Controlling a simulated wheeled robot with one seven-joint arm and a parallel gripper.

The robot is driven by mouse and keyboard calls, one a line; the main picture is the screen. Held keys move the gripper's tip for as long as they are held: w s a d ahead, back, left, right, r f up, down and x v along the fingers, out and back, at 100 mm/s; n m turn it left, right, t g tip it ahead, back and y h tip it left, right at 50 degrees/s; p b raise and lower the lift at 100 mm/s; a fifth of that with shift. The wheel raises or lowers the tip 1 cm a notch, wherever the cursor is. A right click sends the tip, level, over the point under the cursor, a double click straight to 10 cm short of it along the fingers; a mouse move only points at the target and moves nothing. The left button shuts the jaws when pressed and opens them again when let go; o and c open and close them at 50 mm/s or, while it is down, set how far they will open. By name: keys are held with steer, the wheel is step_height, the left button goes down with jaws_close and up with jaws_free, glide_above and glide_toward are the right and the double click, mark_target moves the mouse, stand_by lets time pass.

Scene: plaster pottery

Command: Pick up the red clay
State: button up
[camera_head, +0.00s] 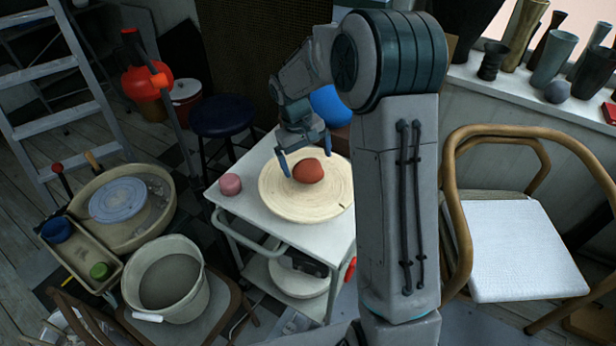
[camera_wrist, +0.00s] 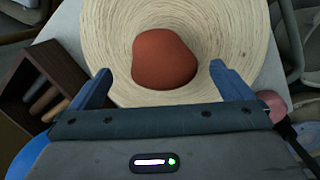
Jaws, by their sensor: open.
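The red clay (camera_head: 308,170) is a rounded reddish-brown lump. It sits on a round cream-coloured ridged disc (camera_head: 300,205) on top of a white cart (camera_head: 241,205). In the wrist view the clay (camera_wrist: 163,60) lies ahead of my gripper, centred between the two blue fingers. My gripper (camera_head: 305,160) is open and empty, close above the disc at the clay. In the wrist view my gripper (camera_wrist: 160,83) has one finger on each side of the clay, with gaps visible. I cannot tell how high the fingertips are relative to the clay.
A pink cylinder (camera_head: 230,184) stands on the cart's left corner. A wooden box with tools (camera_wrist: 45,85) shows at left in the wrist view.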

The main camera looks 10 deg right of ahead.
mark_target(307, 163)
steer(key=f, duration=0.3)
steer(key=shift+s+d+f, duration=0.1)
steer(key=shift+s+d, duration=0.05)
steer(key=shift+d, duration=0.05)
steer(key=c, duration=1.6)
steer(key=shift+c, duration=0.9)
steer(key=shift+r, duration=0.2)
